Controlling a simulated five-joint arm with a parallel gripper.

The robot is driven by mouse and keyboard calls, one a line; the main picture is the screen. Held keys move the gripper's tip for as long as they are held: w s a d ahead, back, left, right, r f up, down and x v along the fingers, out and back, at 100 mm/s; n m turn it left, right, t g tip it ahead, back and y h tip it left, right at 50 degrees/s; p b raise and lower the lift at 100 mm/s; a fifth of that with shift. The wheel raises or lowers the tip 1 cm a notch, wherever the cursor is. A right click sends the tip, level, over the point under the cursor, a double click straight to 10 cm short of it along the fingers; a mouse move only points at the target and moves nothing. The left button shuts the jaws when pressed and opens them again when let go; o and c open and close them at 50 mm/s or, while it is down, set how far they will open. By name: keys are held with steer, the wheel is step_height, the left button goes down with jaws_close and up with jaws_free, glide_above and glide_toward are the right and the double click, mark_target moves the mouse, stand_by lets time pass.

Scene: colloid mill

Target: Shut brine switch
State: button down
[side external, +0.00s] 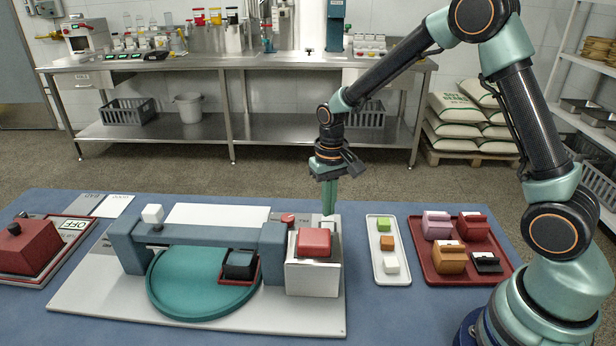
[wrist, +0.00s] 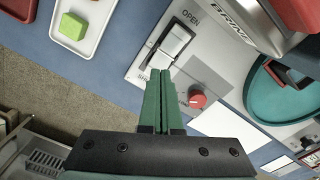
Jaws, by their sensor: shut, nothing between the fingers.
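The brine switch (wrist: 176,42) is a white rocker in a pale plate, lettered OPEN at one end and BRINE alongside in the wrist view. In the side external view it is small and partly behind the machine's white block with the red top. My gripper (wrist: 163,73) is shut and empty, its green fingers pointing down. In the wrist view its fingertips overlap the lower end of the rocker's plate. In the side external view my gripper (side external: 328,210) is just above the switch area; I cannot tell whether it touches. The rocker's tilt is unclear.
A red knob (wrist: 199,97) sits beside the switch. A white block (side external: 313,278) with a red top (side external: 314,243) stands in front of it. A teal round dish (side external: 185,300) lies under the grey bridge (side external: 205,241). White (side external: 378,280) and red trays (side external: 428,268) lie to the right.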

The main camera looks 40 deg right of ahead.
steer(key=shift+f, duration=2)
stand_by(1.5)
steer(key=shift+r, duration=3.5)
steer(key=shift+r, duration=0.1)
steer(key=s+r+n+t, duration=0.3)
steer(key=s+r+t, duration=0.2)
steer(key=s+r, duration=0.9)
steer(key=shift+s+a+r+t, duration=0.2)
steer(key=shift+r+t, duration=0.1)
steer(key=shift+r, duration=0.3)
